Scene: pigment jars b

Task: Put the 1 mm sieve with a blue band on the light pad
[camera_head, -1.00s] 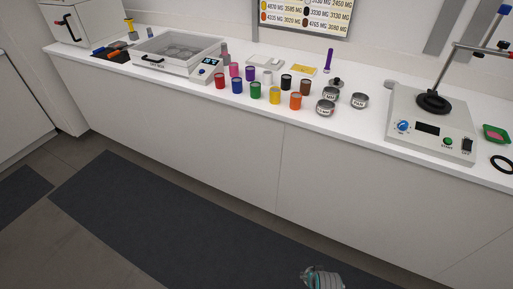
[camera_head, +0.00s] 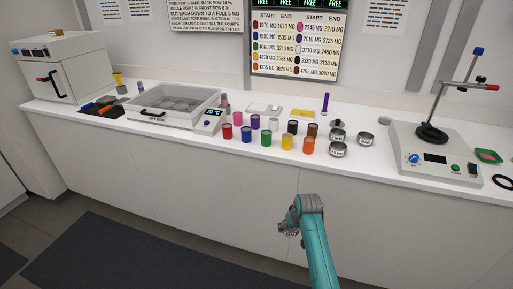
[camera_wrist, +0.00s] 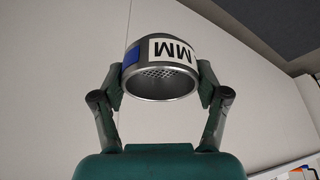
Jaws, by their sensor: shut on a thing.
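My gripper (camera_wrist: 161,80) is shut on a round metal sieve (camera_wrist: 160,86) with a blue patch of band and a white label reading "MM" upside down. Its perforated mesh shows inside the rim in the wrist view. The rest of the label is hidden. In the head view my gripper (camera_head: 290,226) is small, in front of the counter's front face and below its top. A pale flat plate (camera_head: 265,109) lies at the back of the counter; I cannot tell if this is the light pad.
Several coloured jars (camera_head: 266,138) stand mid-counter. Small metal cups or sieves (camera_head: 338,150) stand to their right, then a white instrument (camera_head: 437,152) with a stand. A glass-topped drying box (camera_head: 172,104) is at left. The counter's front strip (camera_head: 200,146) is mostly clear.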

